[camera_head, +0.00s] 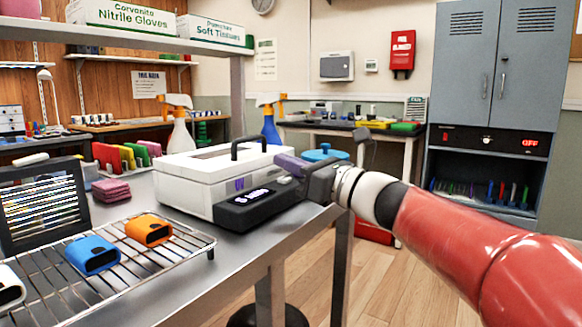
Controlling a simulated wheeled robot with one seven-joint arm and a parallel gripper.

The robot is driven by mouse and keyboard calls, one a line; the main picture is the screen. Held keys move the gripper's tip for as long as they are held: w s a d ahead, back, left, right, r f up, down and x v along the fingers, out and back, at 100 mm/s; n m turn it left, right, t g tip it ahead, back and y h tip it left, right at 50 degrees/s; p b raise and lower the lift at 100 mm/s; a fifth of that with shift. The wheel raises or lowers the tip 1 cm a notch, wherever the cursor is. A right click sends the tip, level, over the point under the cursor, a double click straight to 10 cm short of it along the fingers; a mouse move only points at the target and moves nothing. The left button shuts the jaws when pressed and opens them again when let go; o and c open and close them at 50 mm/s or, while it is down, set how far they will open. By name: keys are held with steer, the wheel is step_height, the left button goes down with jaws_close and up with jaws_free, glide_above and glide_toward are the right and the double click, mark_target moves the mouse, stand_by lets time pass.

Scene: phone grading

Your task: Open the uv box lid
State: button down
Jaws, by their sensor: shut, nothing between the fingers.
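The white UV box (185,194) stands on the metal table, with a dark control unit with a lit display (258,203) at its front. A purple patch shows on the box front. My gripper (284,164) comes in from the right, shut and empty, its purplish tip just right of the box near the front right corner. It overlaps the box edge in the picture; whether it touches is unclear. The arm hides part of the table corner.
A wire rack (190,246) with blue (92,255) and orange (148,230) devices lies in front left. A shelf (130,38) with cartons hangs above. Open floor lies right.

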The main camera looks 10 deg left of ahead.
steer(key=x, duration=0.7)
